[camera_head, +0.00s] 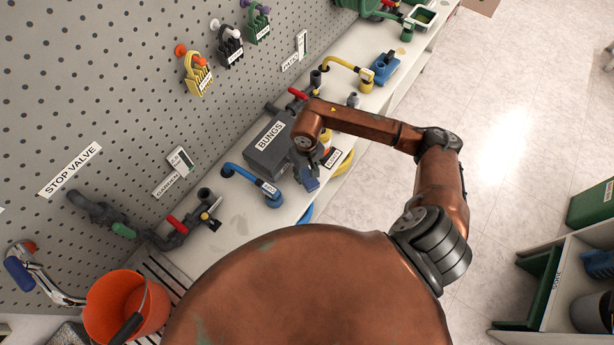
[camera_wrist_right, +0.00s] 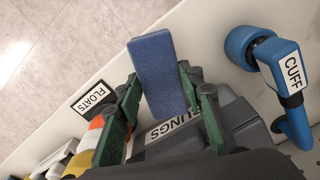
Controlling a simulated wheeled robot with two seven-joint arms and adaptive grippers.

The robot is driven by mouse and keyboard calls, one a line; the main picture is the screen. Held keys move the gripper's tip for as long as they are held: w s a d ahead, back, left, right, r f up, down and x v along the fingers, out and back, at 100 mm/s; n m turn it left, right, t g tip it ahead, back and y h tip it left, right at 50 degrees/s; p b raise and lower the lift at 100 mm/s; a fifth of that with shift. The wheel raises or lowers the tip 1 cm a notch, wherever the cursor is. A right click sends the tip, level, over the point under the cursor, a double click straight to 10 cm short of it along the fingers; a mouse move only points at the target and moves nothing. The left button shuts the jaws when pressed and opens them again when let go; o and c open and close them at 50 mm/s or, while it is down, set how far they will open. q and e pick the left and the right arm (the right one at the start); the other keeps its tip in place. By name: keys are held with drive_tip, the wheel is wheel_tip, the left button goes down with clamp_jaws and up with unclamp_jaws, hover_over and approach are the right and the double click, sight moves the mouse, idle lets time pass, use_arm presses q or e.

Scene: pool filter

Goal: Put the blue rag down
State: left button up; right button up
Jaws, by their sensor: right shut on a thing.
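The blue rag (camera_wrist_right: 158,68) is a folded, block-shaped blue piece in the wrist view. My right gripper (camera_wrist_right: 160,84) has its green fingers on either side of it and is shut on it. In the head view the rag (camera_head: 312,184) shows small below my right gripper (camera_head: 306,170), over the bench beside the grey BUNGS box. I cannot tell the exact gap between the rag and the bench. My left gripper is in neither view.
The grey BUNGS box (camera_head: 268,152) stands beside my gripper. A blue CUFF pipe (camera_head: 258,188) lies to its left, with some bare white bench (camera_head: 240,222) nearby. A stop valve assembly (camera_head: 180,228) and an orange bucket (camera_head: 122,306) are further left. A pegboard (camera_head: 100,90) backs the bench.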

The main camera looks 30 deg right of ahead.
sight(307, 174)
drive_tip(key=shift+w+d+f, duration=0.15)
drive_tip(key=shift+f, duration=1.65)
drive_tip(key=shift+f, duration=0.15)
drive_tip(key=o, duration=1.3)
wheel_tip(307, 174, up, 12)
drive_tip(key=shift+r, duration=0.2)
